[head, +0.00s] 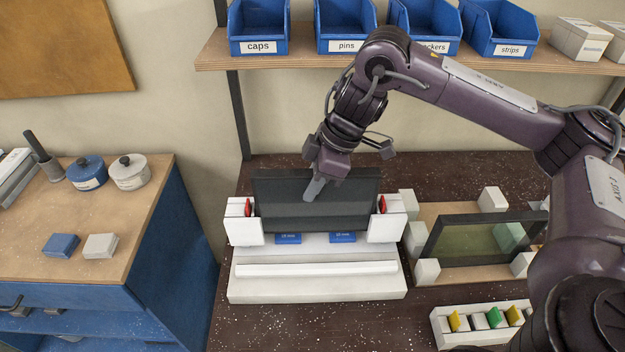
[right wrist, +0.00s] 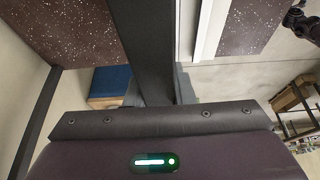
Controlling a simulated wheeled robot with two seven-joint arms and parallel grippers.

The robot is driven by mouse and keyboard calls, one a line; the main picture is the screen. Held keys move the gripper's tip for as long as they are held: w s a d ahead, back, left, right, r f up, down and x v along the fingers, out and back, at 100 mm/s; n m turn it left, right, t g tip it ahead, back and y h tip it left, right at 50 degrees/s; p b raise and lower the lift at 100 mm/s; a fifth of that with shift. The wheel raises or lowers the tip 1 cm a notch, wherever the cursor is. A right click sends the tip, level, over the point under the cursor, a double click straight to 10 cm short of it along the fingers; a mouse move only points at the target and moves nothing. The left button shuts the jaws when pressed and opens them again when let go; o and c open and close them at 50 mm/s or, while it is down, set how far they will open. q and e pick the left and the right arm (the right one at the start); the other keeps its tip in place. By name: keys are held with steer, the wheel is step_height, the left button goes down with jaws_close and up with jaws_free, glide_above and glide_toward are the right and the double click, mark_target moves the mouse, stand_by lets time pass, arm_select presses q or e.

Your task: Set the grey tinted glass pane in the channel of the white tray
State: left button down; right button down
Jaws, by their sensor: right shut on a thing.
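The grey tinted glass pane (head: 348,211) stands near upright on its long edge at the back of the white tray (head: 318,290), between two white end blocks (head: 243,229) with red parts on them. My right gripper (head: 317,188) is shut on the pane near its middle, coming from above. The pane's lower edge is at the tray's back, behind the two blue labels; I cannot tell whether it sits down in a channel. My left gripper is not in view.
To the right, a dark-framed greenish pane (head: 470,240) stands among white blocks on a wooden board. A white rack (head: 480,325) with yellow and green pieces is at front right. Blue bins (head: 258,27) line the shelf above. A blue cabinet (head: 170,245) stands left.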

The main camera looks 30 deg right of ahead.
mark_target(307, 173)
steer(key=shift+f+b, duration=0.5)
steer(key=shift+f, duration=0.75)
steer(key=c, duration=1.2)
jaws_free()
steer(key=shift+o, duration=0.2)
steer(key=shift+f, duration=0.1)
step_height(307, 173, up, 8)
steer(key=p, duration=0.7)
